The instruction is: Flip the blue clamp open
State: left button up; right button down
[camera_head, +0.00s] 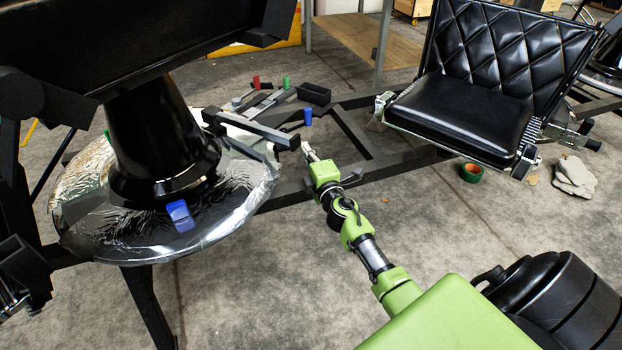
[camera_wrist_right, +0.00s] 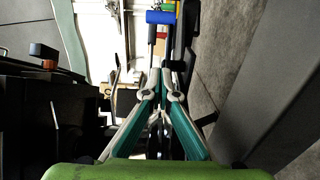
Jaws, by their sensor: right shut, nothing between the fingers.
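A blue clamp handle (camera_head: 308,116) stands upright on the black frame, in the middle of the head view. In the right wrist view a blue handle (camera_wrist_right: 160,16) lies straight ahead of the fingers, at the top centre. My right gripper (camera_head: 308,152) reaches in from the lower right, just below that handle in the head view. Its fingers (camera_wrist_right: 160,72) are shut with nothing between them. Whether the tips touch the clamp is unclear. Another blue piece (camera_head: 180,215) sits on the shiny round base at left. My left gripper is not in view.
A red handle (camera_head: 256,82) and a green handle (camera_head: 287,83) stand farther back on the frame. A dark bar (camera_head: 252,128) lies left of my right gripper. A black padded seat (camera_head: 460,118) is at right.

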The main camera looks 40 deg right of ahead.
jog(key=s+a, duration=0.1)
jog(key=a, duration=0.1)
jog(key=s+a, duration=0.2)
jog(key=shift+s+p, duration=0.1)
jog(key=shift+p, duration=0.3)
jog(key=v, duration=0.9)
